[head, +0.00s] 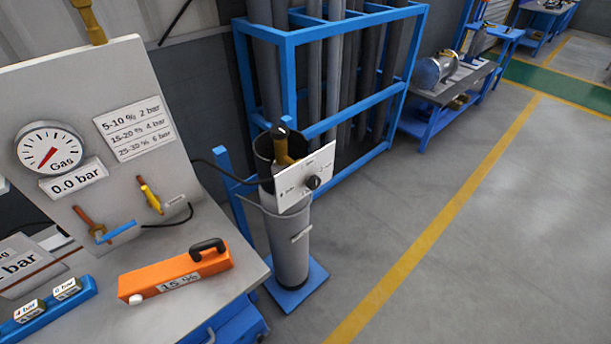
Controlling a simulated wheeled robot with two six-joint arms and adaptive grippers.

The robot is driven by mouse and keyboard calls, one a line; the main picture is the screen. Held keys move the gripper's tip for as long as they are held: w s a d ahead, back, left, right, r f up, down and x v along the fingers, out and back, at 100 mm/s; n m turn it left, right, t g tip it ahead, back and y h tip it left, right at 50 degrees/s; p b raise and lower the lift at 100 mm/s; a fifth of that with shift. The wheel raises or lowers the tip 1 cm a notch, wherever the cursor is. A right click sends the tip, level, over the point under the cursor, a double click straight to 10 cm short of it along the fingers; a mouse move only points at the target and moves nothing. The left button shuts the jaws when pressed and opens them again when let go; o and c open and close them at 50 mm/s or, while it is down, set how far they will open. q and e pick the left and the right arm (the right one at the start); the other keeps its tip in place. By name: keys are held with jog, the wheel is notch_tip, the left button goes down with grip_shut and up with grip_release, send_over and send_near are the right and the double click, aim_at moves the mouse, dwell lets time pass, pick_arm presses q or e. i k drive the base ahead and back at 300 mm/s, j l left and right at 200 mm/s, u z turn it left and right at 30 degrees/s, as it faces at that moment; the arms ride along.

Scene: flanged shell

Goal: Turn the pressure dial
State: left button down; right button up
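A black round knob (313,182) sits on a small white plate (292,187) with small markings around it, too small to read. The plate is fixed at the front of a grey upright cylinder (291,245) on a blue base. On the panel at left, a round gauge (49,148) marked "Gas" has a red needle pointing to the lower left. A display below it (73,180) reads "0.0 bar". A sign (134,128) reads "5-10 % 2 bar, 15-20 % 4 bar, 25-30 % 6 bar". Neither gripper is in view.
An orange block (165,278) with a black handle and a "15 %" label lies on the grey bench. A blue holder (45,312) has tags marked 4 bar and 6 bar. A blue pipe rack (290,75) stands behind the cylinder. The floor at right is clear.

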aim_at(313, 182)
jog(key=k+j+u, duration=0.2)
jog(key=u, duration=0.25)
jog(key=k+j+u, duration=0.25)
jog(key=u, duration=0.2)
